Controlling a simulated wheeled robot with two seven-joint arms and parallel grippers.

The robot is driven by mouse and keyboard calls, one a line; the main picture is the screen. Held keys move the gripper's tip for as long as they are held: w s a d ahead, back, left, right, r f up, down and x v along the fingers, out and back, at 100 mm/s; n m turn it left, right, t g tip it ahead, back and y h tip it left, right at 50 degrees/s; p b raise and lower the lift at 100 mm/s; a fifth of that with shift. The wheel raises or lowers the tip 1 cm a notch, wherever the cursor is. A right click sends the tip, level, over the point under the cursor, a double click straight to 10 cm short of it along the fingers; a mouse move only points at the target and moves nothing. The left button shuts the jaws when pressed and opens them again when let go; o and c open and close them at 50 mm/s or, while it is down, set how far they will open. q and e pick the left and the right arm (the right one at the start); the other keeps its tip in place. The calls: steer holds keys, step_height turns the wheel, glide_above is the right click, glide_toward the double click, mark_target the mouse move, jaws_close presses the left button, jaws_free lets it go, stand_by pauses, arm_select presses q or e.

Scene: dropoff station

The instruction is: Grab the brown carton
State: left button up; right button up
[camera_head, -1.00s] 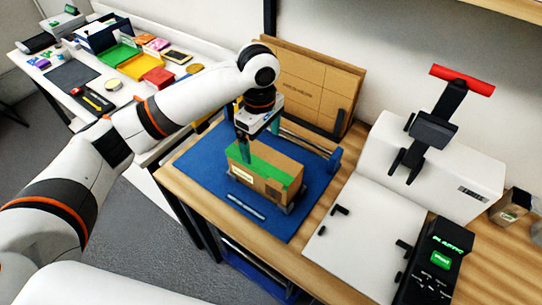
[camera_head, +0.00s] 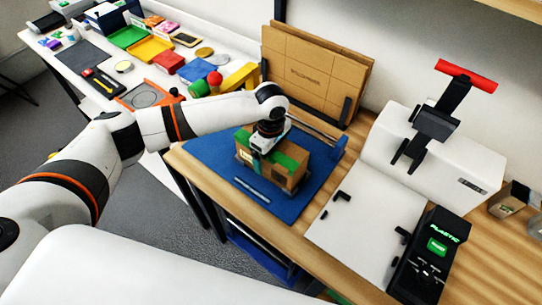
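The brown carton (camera_head: 284,176), with green tape along its top, sits on the blue mat (camera_head: 213,158) on the wooden table. My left gripper (camera_head: 257,158) is down at the carton's left half, pointing downward. One finger shows against the carton's near face. The other finger is hidden behind the gripper and carton, so I cannot tell whether it is closed on the carton. The carton appears level on or just above the mat. My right gripper is not in view.
Flat cardboard sheets (camera_head: 312,75) stand behind the mat. A white machine (camera_head: 435,155) with a red-handled stand is to the right, with a black keypad (camera_head: 430,258). A light table (camera_head: 65,55) with coloured trays is at the left. A thin strip (camera_head: 252,190) lies before the carton.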

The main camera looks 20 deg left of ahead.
arm_select(q)
steer(key=shift+f, duration=0.15)
steer(key=c, duration=1.1)
steer(key=shift+c, duration=0.2)
